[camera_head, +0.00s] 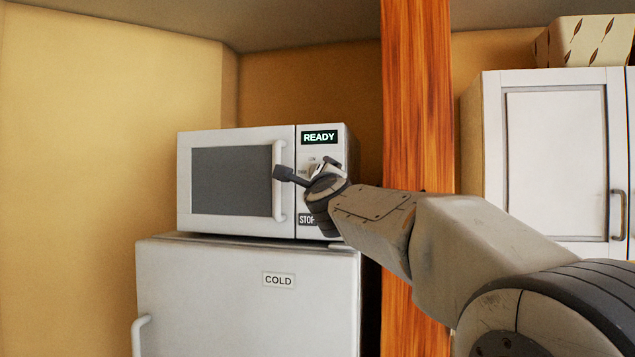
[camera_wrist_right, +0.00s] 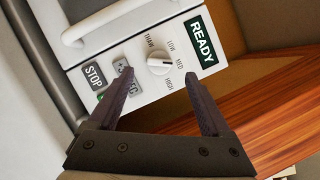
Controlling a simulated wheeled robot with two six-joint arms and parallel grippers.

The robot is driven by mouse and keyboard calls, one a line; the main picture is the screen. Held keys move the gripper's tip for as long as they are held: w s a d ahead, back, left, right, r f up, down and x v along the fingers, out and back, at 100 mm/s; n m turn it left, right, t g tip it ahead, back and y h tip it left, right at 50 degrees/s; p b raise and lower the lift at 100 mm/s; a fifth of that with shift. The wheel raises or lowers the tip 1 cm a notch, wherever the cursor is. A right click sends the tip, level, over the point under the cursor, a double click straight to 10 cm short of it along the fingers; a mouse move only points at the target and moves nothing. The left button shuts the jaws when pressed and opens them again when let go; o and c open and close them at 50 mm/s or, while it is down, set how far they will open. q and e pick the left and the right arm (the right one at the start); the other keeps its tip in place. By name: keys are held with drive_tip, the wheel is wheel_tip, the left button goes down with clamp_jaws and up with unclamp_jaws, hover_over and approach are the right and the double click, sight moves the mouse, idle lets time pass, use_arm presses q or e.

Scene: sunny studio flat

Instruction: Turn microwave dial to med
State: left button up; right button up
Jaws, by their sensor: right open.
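The white microwave (camera_head: 235,222) stands on the fridge, with a dark window and a green READY display (camera_head: 319,137). Its round white dial (camera_wrist_right: 159,63) shows in the right wrist view, with labels THAW, LOW, MED and HIGH around it. I cannot tell for sure which label the dial points to. My right gripper (camera_head: 307,172) is in front of the control panel, open and empty. In the wrist view its fingers (camera_wrist_right: 156,78) are spread to either side of the dial, apart from it. In the head view the gripper mostly hides the dial. My left gripper is not in view.
A STOP button (camera_wrist_right: 94,76) and other buttons sit beside the dial. The microwave door handle (camera_head: 279,180) is close to the gripper. A wooden post (camera_head: 416,90) stands right of the microwave. The white fridge (camera_head: 220,300), labelled COLD, is below.

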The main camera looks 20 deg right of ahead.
drive_tip(key=v, duration=0.5)
drive_tip(key=shift+w+b, duration=0.1)
drive_tip(key=shift+b, duration=0.3)
drive_tip(key=shift+f, duration=0.1)
